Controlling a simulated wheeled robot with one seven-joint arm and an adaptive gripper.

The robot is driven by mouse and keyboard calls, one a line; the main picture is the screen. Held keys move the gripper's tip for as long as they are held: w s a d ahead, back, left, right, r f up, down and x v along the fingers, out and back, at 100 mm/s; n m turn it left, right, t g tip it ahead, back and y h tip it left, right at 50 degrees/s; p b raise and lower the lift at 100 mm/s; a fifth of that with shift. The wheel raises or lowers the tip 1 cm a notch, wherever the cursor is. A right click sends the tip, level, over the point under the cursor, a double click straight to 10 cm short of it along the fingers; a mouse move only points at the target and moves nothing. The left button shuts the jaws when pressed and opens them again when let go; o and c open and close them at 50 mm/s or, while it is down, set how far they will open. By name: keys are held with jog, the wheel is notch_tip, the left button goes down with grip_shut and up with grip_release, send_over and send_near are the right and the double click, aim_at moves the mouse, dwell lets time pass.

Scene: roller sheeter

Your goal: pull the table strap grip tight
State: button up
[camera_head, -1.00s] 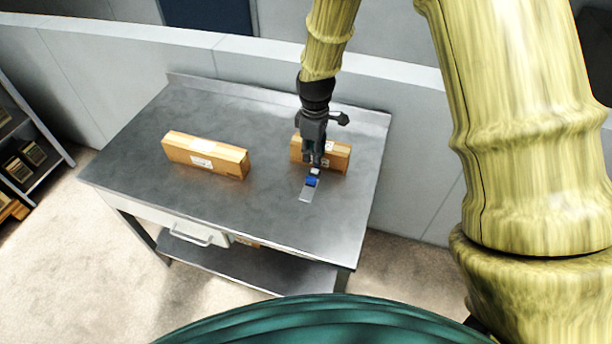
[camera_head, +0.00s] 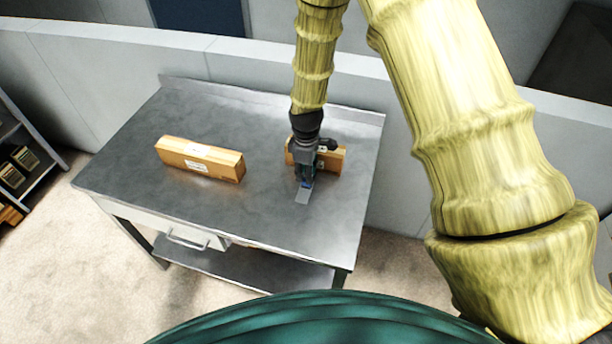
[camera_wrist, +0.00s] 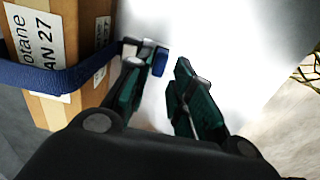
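The table strap is a dark blue band (camera_wrist: 60,78) around a brown box (camera_wrist: 82,30) with a white label; this box also shows behind my gripper in the head view (camera_head: 330,160). The strap ends at a grey-white buckle (camera_wrist: 130,48) and a small blue grip (camera_wrist: 161,62). My gripper (camera_wrist: 170,68) is open, its teal fingers apart. The blue grip is close by the left fingertip, toward the gap; I cannot tell whether they touch. In the head view, my gripper (camera_head: 305,180) points down at the near side of the box and hides most of the strap.
A metal table (camera_head: 240,120) carries the boxes. A longer brown box (camera_head: 200,160) lies to the left, clear of my gripper. A raised rim (camera_head: 270,98) runs along the table's back edge.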

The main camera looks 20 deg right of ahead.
jog(key=shift+f+p, duration=0.45)
jog(key=shift+f, duration=1.15)
grip_shut()
